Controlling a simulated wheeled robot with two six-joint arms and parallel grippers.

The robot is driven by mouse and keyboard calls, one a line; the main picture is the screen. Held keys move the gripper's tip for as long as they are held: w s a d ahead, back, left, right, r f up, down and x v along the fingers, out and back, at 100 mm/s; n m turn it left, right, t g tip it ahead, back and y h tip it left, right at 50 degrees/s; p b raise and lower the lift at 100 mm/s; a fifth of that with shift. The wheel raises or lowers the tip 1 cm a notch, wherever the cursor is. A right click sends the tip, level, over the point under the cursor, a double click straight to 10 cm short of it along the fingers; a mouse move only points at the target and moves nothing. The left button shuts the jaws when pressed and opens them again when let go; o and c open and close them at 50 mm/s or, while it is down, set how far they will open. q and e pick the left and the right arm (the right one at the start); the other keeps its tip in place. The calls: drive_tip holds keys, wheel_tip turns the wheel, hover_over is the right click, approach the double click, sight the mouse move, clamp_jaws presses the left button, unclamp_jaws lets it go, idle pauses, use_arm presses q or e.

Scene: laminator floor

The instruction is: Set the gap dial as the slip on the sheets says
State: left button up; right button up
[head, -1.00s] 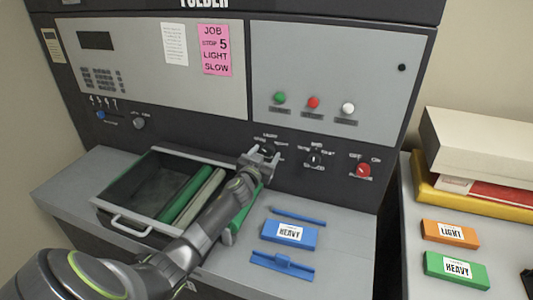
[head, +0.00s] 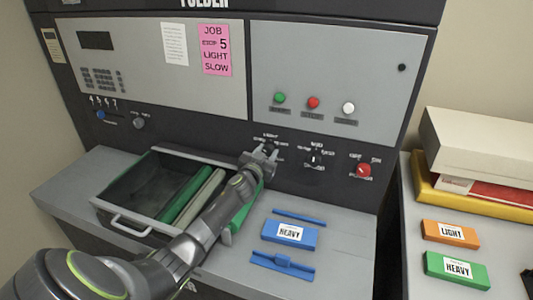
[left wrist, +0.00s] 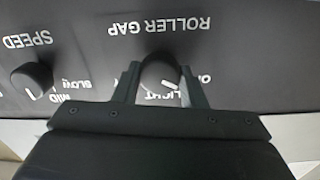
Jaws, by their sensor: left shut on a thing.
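The roller gap dial (left wrist: 158,72) is a dark round knob under the words ROLLER GAP, which appear upside down in the left wrist view. My left gripper (left wrist: 160,88) has one finger on each side of it and is shut on it. A word LIGHT shows between the fingers; the dial's pointer cannot be made out. In the head view my left gripper (head: 264,154) covers most of the dial on the lower dark panel. A pink slip (head: 215,50) on the machine's face reads JOB, STOP 5, LIGHT, SLOW. My right gripper is not in view.
The speed dial (head: 313,159) and a red knob (head: 363,170) sit right of the gap dial. An open drawer (head: 130,222) with green and pale rollers lies under my left arm. A blue HEAVY block (head: 289,233) lies on the ledge. Orange LIGHT (head: 450,233) and green HEAVY (head: 456,269) blocks lie at right.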

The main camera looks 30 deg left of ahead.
use_arm(q)
drive_tip(key=m+p, duration=0.1)
drive_tip(key=m, duration=0.9)
drive_tip(key=shift+d, duration=0.1)
drive_tip(key=m+p, duration=0.1)
drive_tip(key=m, duration=0.2)
drive_tip(key=shift+m+y, duration=0.3)
drive_tip(key=m, duration=0.5)
drive_tip(key=shift+f+g+p, duration=0.15)
drive_tip(key=shift+g+p, duration=0.15)
drive_tip(key=shift+p, duration=0.1)
drive_tip(key=shift+m+y, duration=0.3)
drive_tip(key=shift+m, duration=2)
drive_tip(key=shift+f, duration=0.1)
drive_tip(key=o, duration=1)
drive_tip(key=shift+s, duration=0.1)
